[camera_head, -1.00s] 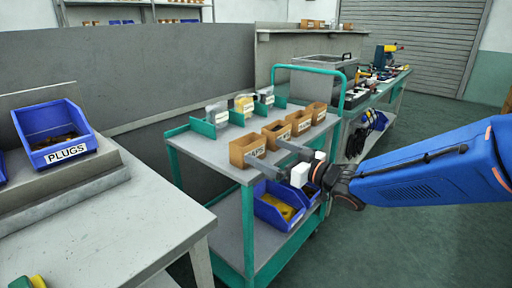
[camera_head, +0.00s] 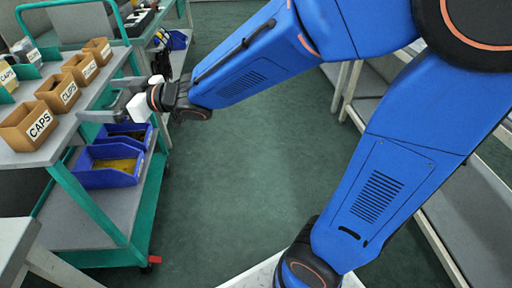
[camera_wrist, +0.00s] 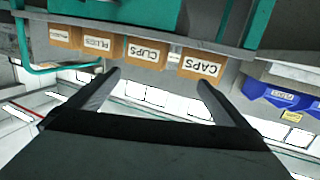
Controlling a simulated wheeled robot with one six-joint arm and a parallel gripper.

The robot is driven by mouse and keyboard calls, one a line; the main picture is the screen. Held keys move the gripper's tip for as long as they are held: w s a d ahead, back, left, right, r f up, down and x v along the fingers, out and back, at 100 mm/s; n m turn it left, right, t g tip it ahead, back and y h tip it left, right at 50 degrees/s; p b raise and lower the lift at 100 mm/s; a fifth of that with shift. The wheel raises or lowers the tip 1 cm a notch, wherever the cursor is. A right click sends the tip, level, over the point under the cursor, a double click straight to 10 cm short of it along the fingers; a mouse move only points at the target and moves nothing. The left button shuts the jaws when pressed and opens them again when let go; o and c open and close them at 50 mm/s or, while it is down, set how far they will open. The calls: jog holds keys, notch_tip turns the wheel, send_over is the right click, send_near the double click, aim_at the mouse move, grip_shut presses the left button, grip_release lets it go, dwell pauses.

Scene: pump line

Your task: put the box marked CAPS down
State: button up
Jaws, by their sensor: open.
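The box marked CAPS (camera_head: 30,126) is a small open brown box. It stands upright on the top shelf of the green trolley (camera_head: 50,150), at the near end of a row of similar boxes. In the wrist view the CAPS box (camera_wrist: 202,65) appears upside down, beyond the fingertips. My gripper (camera_head: 95,101) is open, with its fingers pointing toward the trolley's edge, to the right of the box. In the wrist view nothing sits between the spread fingers (camera_wrist: 157,82).
The CLIPS box (camera_head: 58,92) stands just behind CAPS, with more brown boxes beyond. Blue bins (camera_head: 106,166) sit on the lower shelf. A grey bench corner (camera_head: 15,240) is at lower left. Green floor (camera_head: 240,160) is open right of the trolley.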

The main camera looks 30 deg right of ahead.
jog(key=w+d+m+t+h, duration=0.1)
jog(key=d+m+t+h, duration=0.45)
jog(key=d, duration=0.95)
jog(key=s+d+f+m+g+h, duration=0.1)
jog(key=s+d+f+g+h, duration=0.15)
jog(key=d, duration=0.35)
jog(key=s+d+f+m+g+h, duration=0.1)
jog(key=s+d+f+g+h, duration=0.1)
jog(key=s+d+h, duration=0.35)
jog(key=s+d+f+m+g, duration=0.1)
jog(key=s+d+f+g, duration=0.2)
jog(key=s, duration=0.7)
jog(key=s+d+f+m+g, duration=0.2)
jog(key=s+d+f+g, duration=0.1)
jog(key=s, duration=0.7)
jog(key=shift+s+d+f+g, duration=0.2)
jog(key=shift+d+f+g, duration=0.2)
jog(key=shift+d+f, duration=0.45)
jog(key=shift+d+r, duration=0.1)
jog(key=shift+r, duration=0.1)
